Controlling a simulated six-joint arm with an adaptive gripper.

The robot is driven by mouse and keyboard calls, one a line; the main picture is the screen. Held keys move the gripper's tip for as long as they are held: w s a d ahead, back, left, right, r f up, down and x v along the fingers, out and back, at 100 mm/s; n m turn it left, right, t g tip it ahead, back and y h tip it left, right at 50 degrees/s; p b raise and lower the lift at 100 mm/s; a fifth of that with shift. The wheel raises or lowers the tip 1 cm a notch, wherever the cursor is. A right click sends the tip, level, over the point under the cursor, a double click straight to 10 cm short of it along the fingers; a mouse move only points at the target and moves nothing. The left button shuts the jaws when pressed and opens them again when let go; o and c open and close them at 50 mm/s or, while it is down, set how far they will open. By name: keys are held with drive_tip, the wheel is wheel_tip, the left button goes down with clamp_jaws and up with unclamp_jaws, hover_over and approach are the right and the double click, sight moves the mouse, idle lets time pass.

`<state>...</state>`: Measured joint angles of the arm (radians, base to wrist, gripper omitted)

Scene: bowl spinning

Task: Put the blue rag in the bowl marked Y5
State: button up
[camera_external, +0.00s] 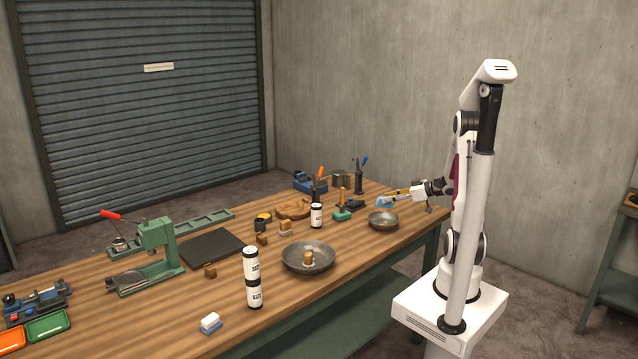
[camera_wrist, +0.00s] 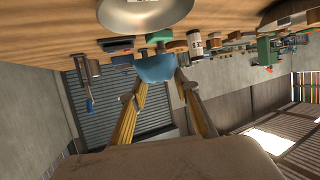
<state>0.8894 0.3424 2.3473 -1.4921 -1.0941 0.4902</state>
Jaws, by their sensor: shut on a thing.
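My gripper (camera_external: 391,197) is shut on the blue rag (camera_external: 383,202) and holds it in the air above the right end of the table. In the wrist view the rag (camera_wrist: 155,69) hangs bunched between the tips of my two yellow fingers (camera_wrist: 160,85). A smaller grey metal bowl (camera_external: 383,222) stands on the table just below the rag, apart from it. A bowl (camera_wrist: 145,16) also shows at the top of the wrist view. A larger grey bowl (camera_external: 292,258) stands further left with a wooden piece inside. I can read no Y5 mark on either bowl.
Black-and-white cans (camera_external: 252,278) stand stacked left of the larger bowl, and another can (camera_external: 316,216) stands behind it. A green-based tool (camera_external: 342,215) lies left of the smaller bowl. A green press (camera_external: 155,250) and a dark mat (camera_external: 212,248) are further left.

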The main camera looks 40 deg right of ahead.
drive_tip(key=shift+f, duration=2.4)
drive_tip(key=shift+f, duration=0.1)
drive_tip(key=shift+f, duration=1.95)
drive_tip(key=shift+f, duration=0.15)
drive_tip(key=o, duration=1.1)
drive_tip(key=shift+s+d+r, duration=0.1)
drive_tip(key=shift+r, duration=0.1)
drive_tip(key=v, duration=1.1)
drive_tip(key=shift+s+d+r, duration=0.15)
drive_tip(key=shift+s, duration=0.1)
